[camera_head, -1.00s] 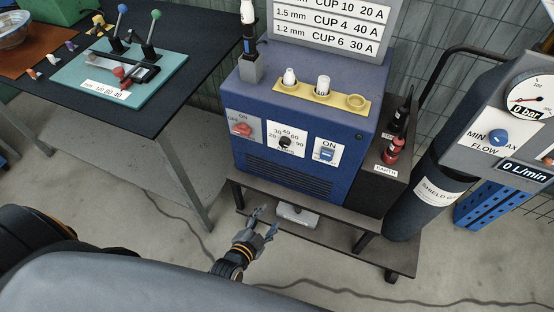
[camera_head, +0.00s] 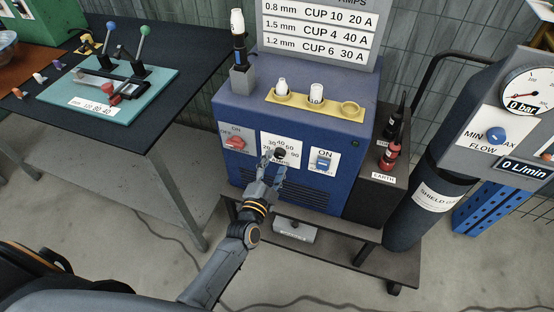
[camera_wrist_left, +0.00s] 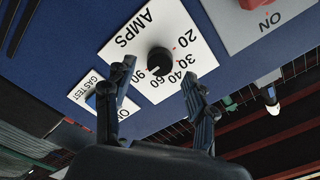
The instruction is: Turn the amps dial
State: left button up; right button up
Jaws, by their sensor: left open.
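The amps dial is a black round knob (camera_head: 280,153) on a white scale plate (camera_head: 270,142) on the front of the blue welding machine (camera_head: 330,194). It also shows in the left wrist view (camera_wrist_left: 160,60), upside down, with the scale numbers around it. My left gripper (camera_head: 272,163) is open in front of the dial. In the left wrist view its two fingers (camera_wrist_left: 158,84) are spread, with the knob beyond the gap between their tips. Whether a finger touches the knob I cannot tell. My right gripper is not in view.
A red switch (camera_head: 235,142) is left of the dial and a blue gas-test switch (camera_head: 322,162) is right of it. A gas cylinder (camera_head: 430,205) with a flow panel (camera_head: 490,140) stands at the right. A dark workbench (camera_head: 150,125) stands at the left.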

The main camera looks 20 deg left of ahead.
aim_at(280, 154)
pick_arm(q)
jog(key=shift+w, duration=1.15)
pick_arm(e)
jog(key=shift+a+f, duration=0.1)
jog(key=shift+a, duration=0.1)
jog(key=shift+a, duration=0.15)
pick_arm(q)
jog(key=c, duration=1.1)
jog(key=shift+c, duration=0.2)
